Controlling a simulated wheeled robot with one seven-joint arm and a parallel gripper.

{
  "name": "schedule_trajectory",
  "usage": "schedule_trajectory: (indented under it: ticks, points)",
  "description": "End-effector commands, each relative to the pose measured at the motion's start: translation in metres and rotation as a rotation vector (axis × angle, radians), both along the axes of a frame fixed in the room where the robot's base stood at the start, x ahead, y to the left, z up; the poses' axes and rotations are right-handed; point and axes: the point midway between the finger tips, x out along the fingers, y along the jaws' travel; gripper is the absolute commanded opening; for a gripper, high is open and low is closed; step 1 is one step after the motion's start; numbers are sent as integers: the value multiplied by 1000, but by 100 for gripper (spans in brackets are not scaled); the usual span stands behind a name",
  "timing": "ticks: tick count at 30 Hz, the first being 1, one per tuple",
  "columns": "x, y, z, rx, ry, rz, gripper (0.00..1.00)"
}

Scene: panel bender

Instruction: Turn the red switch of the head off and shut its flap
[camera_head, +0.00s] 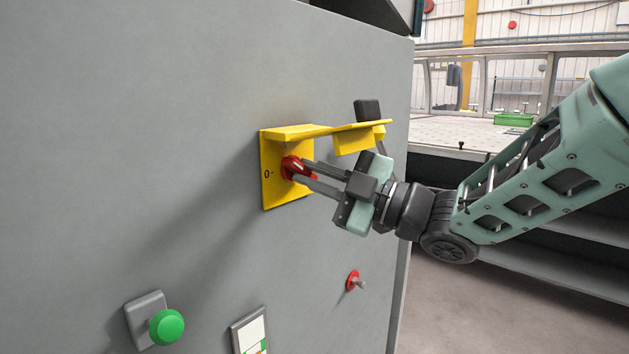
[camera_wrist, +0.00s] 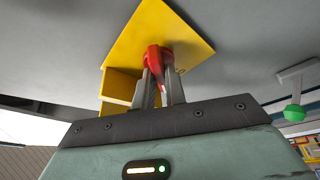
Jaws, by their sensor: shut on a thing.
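The red switch (camera_head: 292,167) sits on a yellow plate (camera_head: 270,190) on the grey panel. A "0" mark shows at the plate's left. The yellow flap (camera_head: 335,129) stands open, sticking out from the plate's top above the switch. My gripper (camera_head: 302,174) is below the flap, with its fingers shut on the red switch. In the wrist view, the red switch (camera_wrist: 155,58) is between the two fingertips, with the yellow plate (camera_wrist: 180,30) behind and the flap (camera_wrist: 118,88) at the left. The fingers hide part of the switch, so its exact angle is hard to tell.
A green button (camera_head: 166,327) is at the lower left of the grey panel (camera_head: 200,100). A small red-based toggle (camera_head: 354,281) is below my gripper. A label (camera_head: 250,332) is at the bottom. Open floor lies to the right of the panel edge.

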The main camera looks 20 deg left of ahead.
Motion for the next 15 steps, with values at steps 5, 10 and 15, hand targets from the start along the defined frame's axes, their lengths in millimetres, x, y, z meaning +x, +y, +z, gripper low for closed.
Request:
schedule_trajectory:
  ticks: [5,10,15]
  points:
    - [0,0,-1,-2,1,1,0]
    - [0,0,-1,-1,2,0,29]
    - [0,0,-1,-1,2,0,35]
